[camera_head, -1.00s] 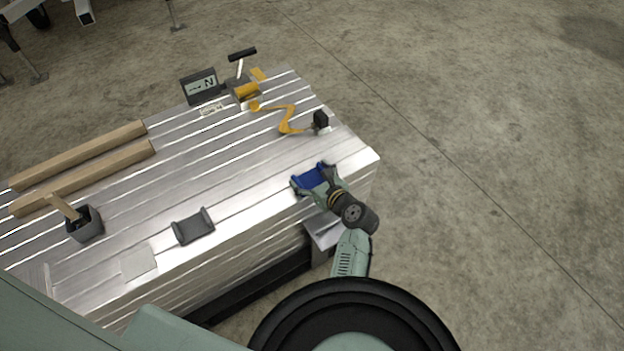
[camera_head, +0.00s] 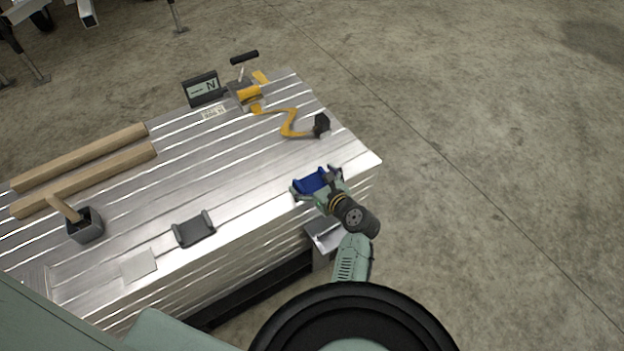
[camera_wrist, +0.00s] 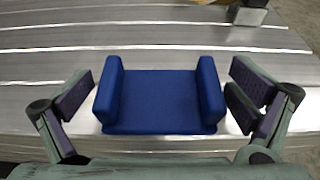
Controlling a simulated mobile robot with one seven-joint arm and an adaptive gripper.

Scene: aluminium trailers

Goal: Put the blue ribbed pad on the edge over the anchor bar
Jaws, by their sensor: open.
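The blue pad (camera_head: 316,181) lies on the near edge of the ribbed aluminium deck, close to its right corner. In the wrist view the blue pad (camera_wrist: 158,100) shows a flat middle with a raised wall at each side. My gripper (camera_head: 318,192) is at the deck edge by the pad. In the wrist view my gripper (camera_wrist: 160,97) is open, with one finger on each side of the pad and a gap to both walls. The anchor bar (camera_head: 326,236) may be the metal piece below the edge; I cannot tell for certain.
A dark grey pad (camera_head: 193,229) sits farther left on the same edge, near a light square plate (camera_head: 139,264). A yellow strap (camera_head: 289,122) with a black end lies behind, before a ratchet (camera_head: 247,92) and a display (camera_head: 202,88). Wooden beams (camera_head: 85,163) and a mallet holder (camera_head: 85,226) are left.

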